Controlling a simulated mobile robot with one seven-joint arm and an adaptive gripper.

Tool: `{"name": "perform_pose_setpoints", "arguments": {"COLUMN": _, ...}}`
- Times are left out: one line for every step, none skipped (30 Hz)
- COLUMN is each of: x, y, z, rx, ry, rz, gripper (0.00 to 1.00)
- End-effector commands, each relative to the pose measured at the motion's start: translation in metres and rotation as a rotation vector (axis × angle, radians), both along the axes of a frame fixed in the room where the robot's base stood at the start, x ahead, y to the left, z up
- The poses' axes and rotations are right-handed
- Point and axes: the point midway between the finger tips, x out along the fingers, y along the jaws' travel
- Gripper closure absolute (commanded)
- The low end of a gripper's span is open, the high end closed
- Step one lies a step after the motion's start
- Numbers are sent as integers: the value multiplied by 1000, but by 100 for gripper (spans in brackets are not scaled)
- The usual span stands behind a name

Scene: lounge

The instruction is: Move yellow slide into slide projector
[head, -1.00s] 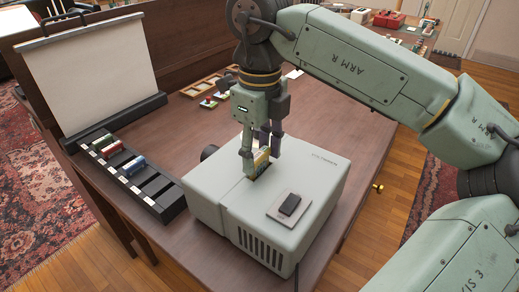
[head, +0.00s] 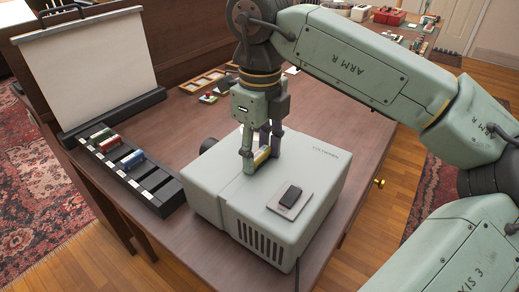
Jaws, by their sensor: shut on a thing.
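The slide projector (head: 215,195) is a pale grey box with a vented front, standing on the wooden desk. My gripper (head: 260,155) is right over its top. It is shut on the yellow slide (head: 262,156), of which only a narrow upper part shows between the fingers. The lower part of the slide is hidden at the projector's top, where the slot is; how deep it sits I cannot tell.
A dark switch on a light plate (head: 291,196) sits on the projector's top. A black rack (head: 150,185) with several coloured slides lies at the left, before a white screen (head: 85,70). Wooden frames (head: 205,82) and small items lie behind. Bare desk (head: 340,120) shows at the right.

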Motion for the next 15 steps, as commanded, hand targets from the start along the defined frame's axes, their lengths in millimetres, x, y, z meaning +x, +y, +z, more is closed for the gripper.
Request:
{"name": "perform_pose_setpoints", "arguments": {"x": -1, "y": 0, "z": -1, "rx": -1, "ry": 4, "rz": 0, "gripper": 84}}
{"name": "perform_pose_setpoints", "arguments": {"x": -1, "y": 0, "z": -2, "rx": 0, "ry": 5, "rz": 0, "gripper": 84}}
{"name": "perform_pose_setpoints", "arguments": {"x": -1, "y": 0, "z": -2, "rx": -1, "ry": 6, "rz": 0, "gripper": 84}}
{"name": "perform_pose_setpoints", "arguments": {"x": -1, "y": 0, "z": -2, "rx": -1, "ry": 6, "rz": 1, "gripper": 84}}
{"name": "perform_pose_setpoints", "arguments": {"x": -1, "y": 0, "z": -2, "rx": -1, "ry": 6, "rz": 1, "gripper": 84}}
{"name": "perform_pose_setpoints", "arguments": {"x": -1, "y": 0, "z": -3, "rx": -1, "ry": 6, "rz": 1, "gripper": 84}}
{"name": "perform_pose_setpoints", "arguments": {"x": -1, "y": 0, "z": -3, "rx": 0, "ry": 6, "rz": 1, "gripper": 84}}
{"name": "perform_pose_setpoints", "arguments": {"x": -1, "y": 0, "z": -4, "rx": -1, "ry": 7, "rz": 1, "gripper": 84}}
{"name": "perform_pose_setpoints", "arguments": {"x": -1, "y": 0, "z": -4, "rx": -1, "ry": 7, "rz": 1, "gripper": 84}}
{"name": "perform_pose_setpoints", "arguments": {"x": -1, "y": 0, "z": -5, "rx": -1, "ry": 7, "rz": 1, "gripper": 84}}
{"name": "perform_pose_setpoints", "arguments": {"x": -1, "y": 0, "z": -6, "rx": -1, "ry": 8, "rz": 1, "gripper": 84}}
{"name": "perform_pose_setpoints", "arguments": {"x": -1, "y": 0, "z": -7, "rx": -1, "ry": 8, "rz": 1, "gripper": 83}}
{"name": "perform_pose_setpoints", "arguments": {"x": -1, "y": 0, "z": -7, "rx": -1, "ry": 9, "rz": 1, "gripper": 83}}
{"name": "perform_pose_setpoints", "arguments": {"x": -1, "y": 0, "z": -8, "rx": -2, "ry": 10, "rz": 1, "gripper": 83}}
{"name": "perform_pose_setpoints", "arguments": {"x": -2, "y": 0, "z": -9, "rx": -1, "ry": 11, "rz": 1, "gripper": 83}}
